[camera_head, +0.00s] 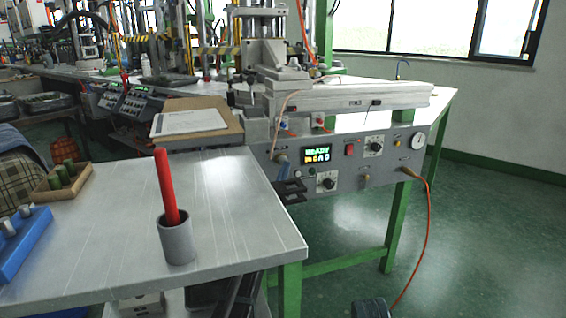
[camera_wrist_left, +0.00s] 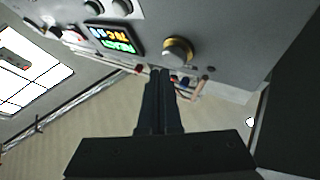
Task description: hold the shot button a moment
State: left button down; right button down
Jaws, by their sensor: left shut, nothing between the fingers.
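The machine's grey control panel (camera_head: 335,165) carries a lit display (camera_head: 316,154), a small green button (camera_head: 311,172), a red switch (camera_head: 350,149) and several knobs. I cannot tell for certain which control is the shot button. My left gripper (camera_head: 291,190) is at the panel's lower left, below the display. In the left wrist view, its dark fingers (camera_wrist_left: 163,74) are shut and empty, pointing at the panel's edge near a gold-ringed round control (camera_wrist_left: 177,52) and the display (camera_wrist_left: 115,38). I cannot tell whether they touch anything. My right gripper is not in view.
A grey cup (camera_head: 178,243) holding a red stick (camera_head: 166,187) stands on the metal table (camera_head: 110,262). A blue block (camera_head: 22,248) and a wooden tray (camera_head: 50,190) lie at left. A yellow-to-red hose (camera_head: 428,215) hangs from the panel's right end.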

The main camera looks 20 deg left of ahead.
pick_arm(q)
jog(key=shift+w, duration=0.1)
dwell(0.4)
jog(key=shift+w+a, duration=0.25)
jog(key=shift+w+a+r, duration=0.15)
jog(key=shift+w+a, duration=0.4)
jog(key=shift+w, duration=0.3)
dwell(2.5)
jog(key=shift+s, duration=0.15)
dwell(1.4)
jog(key=shift+v, duration=0.95)
jog(key=shift+s+d+r, duration=0.1)
jog(key=shift+s+d, duration=0.05)
jog(key=shift+d, duration=0.05)
jog(key=shift+s, duration=0.15)
